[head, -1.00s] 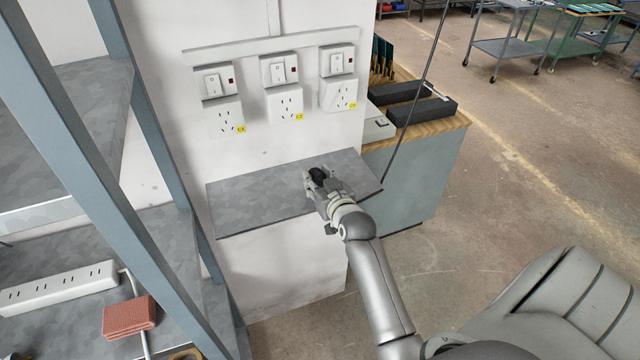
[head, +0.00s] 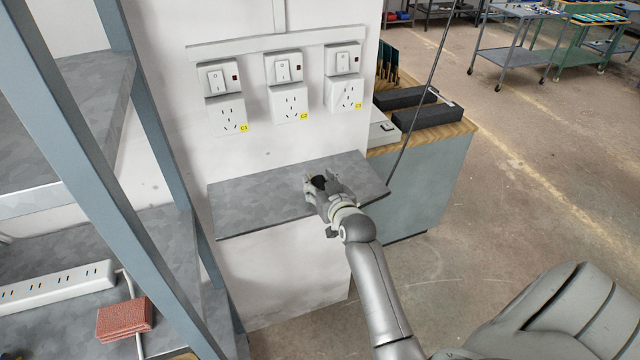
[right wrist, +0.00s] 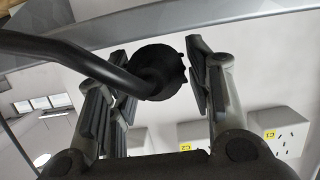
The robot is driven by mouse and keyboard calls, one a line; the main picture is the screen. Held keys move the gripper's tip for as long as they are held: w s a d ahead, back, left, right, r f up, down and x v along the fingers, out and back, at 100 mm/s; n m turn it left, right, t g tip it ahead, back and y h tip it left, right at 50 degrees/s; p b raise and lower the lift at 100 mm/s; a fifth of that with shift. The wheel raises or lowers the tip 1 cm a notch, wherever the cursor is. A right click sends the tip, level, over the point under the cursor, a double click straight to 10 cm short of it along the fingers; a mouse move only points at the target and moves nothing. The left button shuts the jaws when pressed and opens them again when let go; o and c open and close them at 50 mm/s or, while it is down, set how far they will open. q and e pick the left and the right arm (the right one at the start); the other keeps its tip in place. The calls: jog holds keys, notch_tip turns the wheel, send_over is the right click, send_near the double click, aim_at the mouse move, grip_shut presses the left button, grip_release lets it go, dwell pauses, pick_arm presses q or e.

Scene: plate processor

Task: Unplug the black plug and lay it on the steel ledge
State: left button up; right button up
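The black plug (head: 319,182) is at the grey steel ledge (head: 255,195), near its right part. In the right wrist view the plug (right wrist: 160,70) sits between the two fingers, with its thick black cord running off to the left. My right gripper (head: 322,183) is around the plug with its fingers spread, and a small gap shows beside the right finger. Whether the plug's underside rests fully on the ledge is hidden. The wall sockets C1 (head: 228,115), C2 (head: 289,102) and C3 (head: 345,93) have no plug in them. My left gripper is out of view.
A shelf rack with a blue-grey post (head: 150,110) stands at the left. It holds a white power strip (head: 55,285) and a red-brown block (head: 124,318). A cabinet (head: 425,180) with black trays stands right of the ledge. The ledge's left part is bare.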

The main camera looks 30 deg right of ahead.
jog(key=shift+o, duration=0.7)
jog(key=shift+s, duration=0.1)
jog(key=v, duration=1.1)
jog(key=shift+s, duration=0.4)
jog(key=shift+a+r, duration=0.1)
